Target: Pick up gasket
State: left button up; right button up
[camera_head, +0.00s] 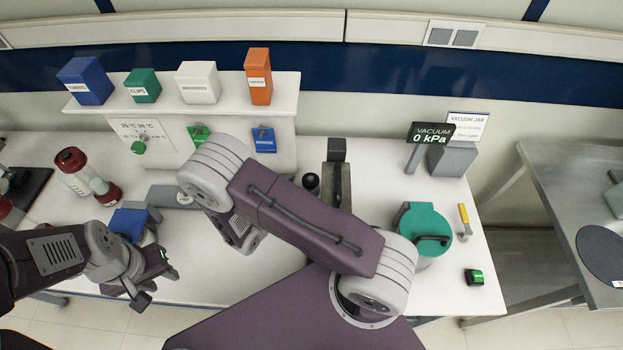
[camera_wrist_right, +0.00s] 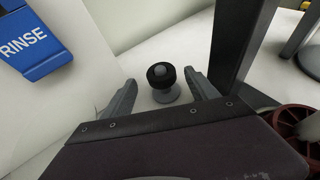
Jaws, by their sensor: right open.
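A black ring, which looks like the gasket (camera_wrist_right: 158,77), sits around the top of a small grey peg on a round base in the right wrist view. In the head view the same black piece (camera_head: 311,181) stands on the white bench, just beyond my right arm. My right gripper (camera_wrist_right: 161,80) is open, with its fingers on either side of the view of the ring and not closed on it. In the head view my right gripper is hidden behind my arm. My left gripper (camera_head: 158,284) is at the front left edge of the bench, its fingers apart and empty.
A dark upright post (camera_head: 337,175) stands close right of the ring. A blue RINSE holder (camera_wrist_right: 33,45) is on the panel to the left. A red-capped cylinder (camera_head: 88,178) is far left.

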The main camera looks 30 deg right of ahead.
aim_at(309, 182)
jog(key=x, duration=0.4)
jog(key=shift+w+d+f+p, duration=0.15)
jog(key=shift+d+p, duration=0.1)
jog(key=shift+p, duration=0.15)
jog(key=shift+a, duration=0.2)
jog(key=c, duration=1.4)
